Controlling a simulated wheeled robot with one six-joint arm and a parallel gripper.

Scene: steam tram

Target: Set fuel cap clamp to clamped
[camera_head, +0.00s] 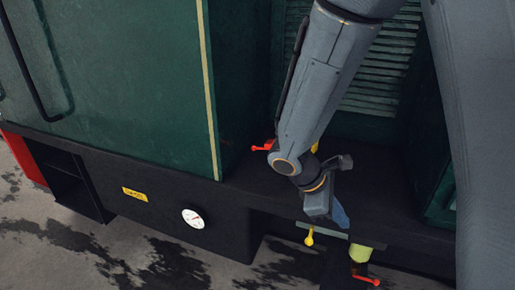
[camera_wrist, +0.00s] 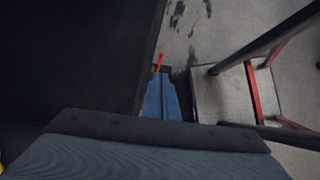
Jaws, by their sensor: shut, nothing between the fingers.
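My gripper (camera_head: 341,222) is shut and empty, with its blue fingers pointing down at the edge of the tram's dark footplate. Below it in the head view is a yellow-green cylindrical fitting (camera_head: 361,254) with a red lever (camera_head: 367,281) at its lower end. A yellow lever (camera_head: 309,237) hangs to the left of the fingers. None carries a readable label, so I cannot tell which is the fuel cap clamp. In the wrist view a red lever (camera_wrist: 160,61) shows just beyond the tips of my gripper (camera_wrist: 161,74); contact cannot be told.
Another red lever (camera_head: 264,146) is on the footplate behind my arm. The green tram body (camera_head: 110,80) stands left, with a round gauge (camera_head: 193,218) on the dark skirt below. In the wrist view, a step (camera_wrist: 221,94) with dark rails stands right. Paved ground is open in front.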

